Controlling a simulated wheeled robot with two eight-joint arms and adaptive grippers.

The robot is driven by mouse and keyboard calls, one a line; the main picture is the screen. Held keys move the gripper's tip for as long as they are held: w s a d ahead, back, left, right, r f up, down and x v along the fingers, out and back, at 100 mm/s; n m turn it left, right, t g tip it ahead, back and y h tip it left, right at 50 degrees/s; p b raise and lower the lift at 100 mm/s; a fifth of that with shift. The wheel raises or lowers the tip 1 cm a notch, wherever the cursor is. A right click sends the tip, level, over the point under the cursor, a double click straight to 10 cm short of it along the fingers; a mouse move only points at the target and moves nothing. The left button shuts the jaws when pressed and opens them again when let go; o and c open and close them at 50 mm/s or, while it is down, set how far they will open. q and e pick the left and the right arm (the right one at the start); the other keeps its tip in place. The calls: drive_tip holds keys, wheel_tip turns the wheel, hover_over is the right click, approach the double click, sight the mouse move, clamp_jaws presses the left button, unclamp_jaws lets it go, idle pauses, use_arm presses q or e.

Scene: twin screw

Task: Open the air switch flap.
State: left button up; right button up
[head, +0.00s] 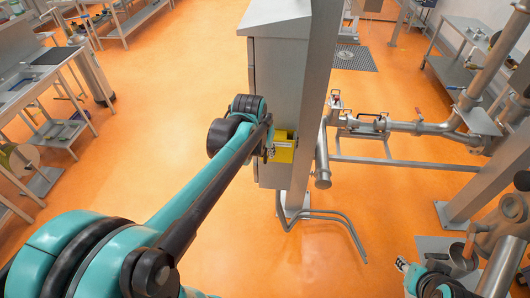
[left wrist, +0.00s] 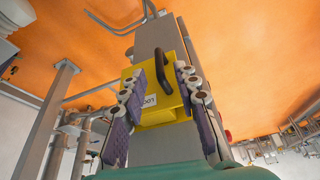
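The air switch is a yellow box on the side of a grey cabinet, partly hidden by my left arm in the head view (head: 284,152). In the left wrist view the yellow box (left wrist: 152,117) carries a white label and a dark, curved handle (left wrist: 163,66). My left gripper (left wrist: 162,78) is open, one padded finger on each side of the handle, with gaps visible. Contact cannot be told. In the head view the left gripper (head: 268,147) is at the box, mostly hidden. My right gripper (head: 403,265) is low at the right, too small to read.
The tall grey cabinet (head: 283,70) stands on a post beside metal pipework (head: 400,126). Bent metal tubing (head: 340,218) runs near the floor by the post. Steel benches (head: 40,75) line the left side. The orange floor (head: 180,90) between is clear.

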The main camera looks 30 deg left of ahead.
sight(265, 154)
use_arm(q)
drive_tip(key=x, duration=0.4)
drive_tip(key=shift+w+f, duration=0.15)
drive_tip(key=shift+f, duration=0.1)
clamp_jaws()
